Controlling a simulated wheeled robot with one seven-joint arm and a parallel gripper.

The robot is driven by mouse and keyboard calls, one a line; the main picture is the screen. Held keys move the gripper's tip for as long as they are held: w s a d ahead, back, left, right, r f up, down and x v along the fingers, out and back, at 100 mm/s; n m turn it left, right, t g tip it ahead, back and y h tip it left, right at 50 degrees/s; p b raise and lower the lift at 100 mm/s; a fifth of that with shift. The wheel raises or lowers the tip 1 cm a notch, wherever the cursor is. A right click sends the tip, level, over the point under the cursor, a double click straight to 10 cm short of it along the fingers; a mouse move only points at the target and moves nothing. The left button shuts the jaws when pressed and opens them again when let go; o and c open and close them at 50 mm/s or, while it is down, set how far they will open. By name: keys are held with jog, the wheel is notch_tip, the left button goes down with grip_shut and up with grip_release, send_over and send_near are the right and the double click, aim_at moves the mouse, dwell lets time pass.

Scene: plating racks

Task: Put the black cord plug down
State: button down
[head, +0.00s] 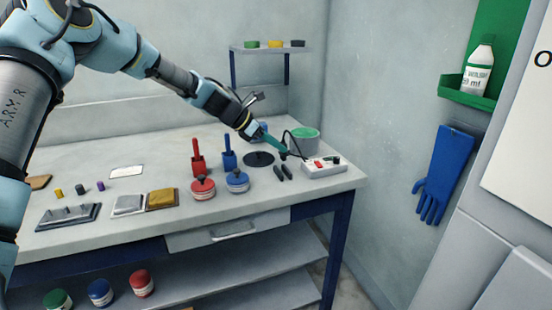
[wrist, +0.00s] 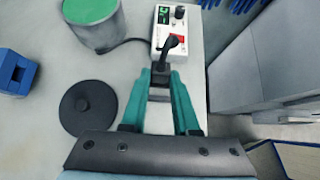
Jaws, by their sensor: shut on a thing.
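My gripper (head: 274,143) reaches over the right end of the bench, its teal fingers pointing down. In the wrist view my gripper (wrist: 163,80) is shut on the black cord plug (wrist: 161,66), which sits at the fingertips. In the head view the plug (head: 284,155) shows small and dark below the fingers. The box (wrist: 163,44) lies just beyond the fingertips in the wrist view. I cannot tell whether the plug touches the bench.
A green-topped tub (head: 304,140) stands behind the box. A black disc (head: 258,159) lies left of the fingers. Two dark pieces (head: 283,173) lie in front. Red (head: 202,188) and blue (head: 237,182) round containers stand nearer the front edge. The bench's right edge is close.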

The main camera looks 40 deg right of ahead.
jog(key=shift+f+p, duration=0.55)
jog(key=shift+f, duration=1.85)
jog(key=shift+f, duration=0.35)
jog(key=c, duration=0.7)
grip_release()
jog(key=shift+o, duration=0.2)
jog(key=shift+r, duration=0.3)
jog(key=b+v, duration=0.3)
jog(key=v, duration=0.9)
